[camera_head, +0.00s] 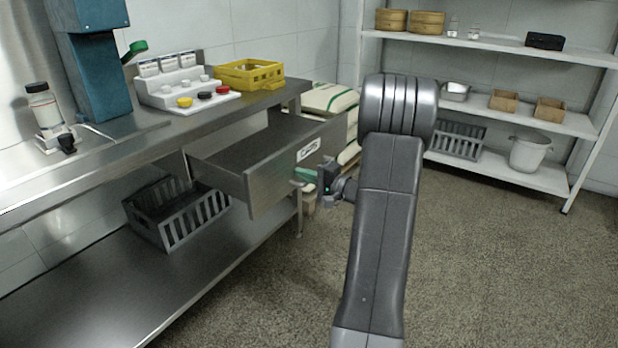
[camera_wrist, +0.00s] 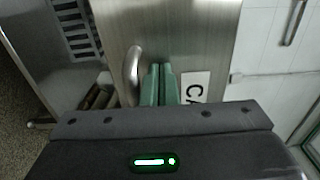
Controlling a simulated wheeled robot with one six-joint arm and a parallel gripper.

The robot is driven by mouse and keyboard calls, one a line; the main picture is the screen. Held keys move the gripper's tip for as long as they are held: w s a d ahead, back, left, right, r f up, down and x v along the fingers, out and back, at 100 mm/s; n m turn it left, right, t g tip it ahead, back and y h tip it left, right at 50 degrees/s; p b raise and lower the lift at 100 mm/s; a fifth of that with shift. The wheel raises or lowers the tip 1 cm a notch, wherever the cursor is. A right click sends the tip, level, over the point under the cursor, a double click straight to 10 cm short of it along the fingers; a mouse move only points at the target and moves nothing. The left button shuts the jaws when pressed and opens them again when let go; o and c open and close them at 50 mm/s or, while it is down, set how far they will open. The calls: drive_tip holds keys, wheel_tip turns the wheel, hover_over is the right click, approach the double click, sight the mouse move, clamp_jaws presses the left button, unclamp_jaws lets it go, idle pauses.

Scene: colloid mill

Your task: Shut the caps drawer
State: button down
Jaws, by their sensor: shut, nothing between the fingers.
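The caps drawer (camera_head: 262,185) is pulled out from under the steel counter, its inside showing empty. Its grey metal front carries a white label (camera_head: 308,149), partly readable as "CA" in the wrist view (camera_wrist: 195,88). A curved metal handle (camera_wrist: 133,76) stands on the front, just left of my fingers in the wrist view. My gripper (camera_head: 304,174) is shut and empty, its green fingertips (camera_wrist: 160,84) pointing at the drawer front between handle and label. I cannot tell whether they touch it. My wrist hides part of the front.
Above the drawer, the counter holds a yellow crate (camera_head: 249,75) and a white stepped rack (camera_head: 180,88). A grey crate (camera_head: 178,215) sits on the lower shelf. Stacked sacks (camera_head: 330,98) stand behind the drawer. The floor (camera_head: 480,270) at right is clear.

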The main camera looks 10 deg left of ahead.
sight(240, 162)
drive_tip(key=b+x, duration=0.5)
drive_tip(key=x, duration=2)
drive_tip(key=shift+f, duration=0.15)
drive_tip(key=shift+w+a, duration=0.1)
drive_tip(key=shift+a, duration=0.4)
drive_tip(key=shift+a+r, duration=0.1)
drive_tip(key=shift+r, duration=0.25)
drive_tip(key=shift+d+f+b, duration=0.2)
drive_tip(key=shift+d+b, duration=0.05)
drive_tip(key=shift+b, duration=0.1)
drive_tip(key=v, duration=1.4)
drive_tip(key=shift+p, duration=0.35)
